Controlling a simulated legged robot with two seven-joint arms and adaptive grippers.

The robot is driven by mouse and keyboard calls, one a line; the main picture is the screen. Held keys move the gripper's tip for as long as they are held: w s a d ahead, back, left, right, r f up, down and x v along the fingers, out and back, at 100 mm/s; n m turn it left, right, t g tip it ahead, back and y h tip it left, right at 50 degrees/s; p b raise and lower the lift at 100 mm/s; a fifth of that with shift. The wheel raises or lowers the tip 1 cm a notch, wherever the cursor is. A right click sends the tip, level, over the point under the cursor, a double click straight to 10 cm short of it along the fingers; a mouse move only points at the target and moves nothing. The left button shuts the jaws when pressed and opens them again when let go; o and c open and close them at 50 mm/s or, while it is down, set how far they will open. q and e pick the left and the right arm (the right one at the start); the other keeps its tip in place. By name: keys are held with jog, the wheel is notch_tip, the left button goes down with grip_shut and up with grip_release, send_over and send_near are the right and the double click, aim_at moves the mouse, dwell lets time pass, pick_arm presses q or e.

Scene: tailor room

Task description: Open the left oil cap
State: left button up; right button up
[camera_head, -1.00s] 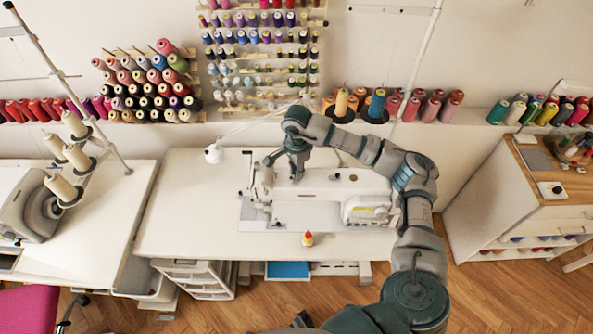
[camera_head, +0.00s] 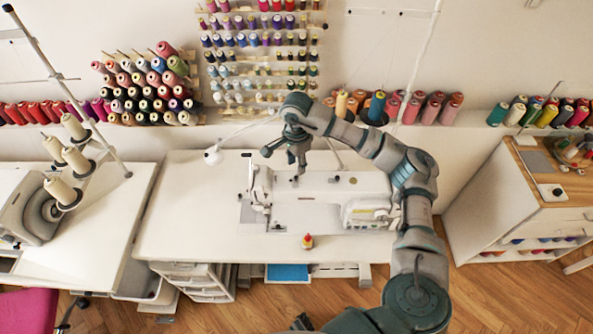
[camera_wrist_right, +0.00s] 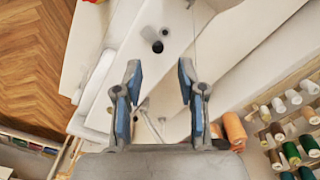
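The white sewing machine (camera_head: 330,187) stands on the white table. Two small dark round spots show on its top, one (camera_head: 352,181) right of my right gripper (camera_head: 287,157). In the right wrist view, a black round spot (camera_wrist_right: 157,47) lies on a white surface beyond the fingertips, with a smaller dark spot (camera_wrist_right: 165,31) beside it. I cannot tell which is the left oil cap, or whether it is a cap or a hole. My right gripper (camera_wrist_right: 159,78) is open and empty, above the left part of the machine. My left gripper is not in view.
A small bottle with a red top (camera_head: 308,241) stands on the white table (camera_head: 180,220) in front of the machine. A white lamp (camera_head: 213,156) is left of the gripper. Thread spools (camera_head: 150,88) line the wall behind. The table's left part is clear.

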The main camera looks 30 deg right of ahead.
notch_tip(320, 180, up, 7)
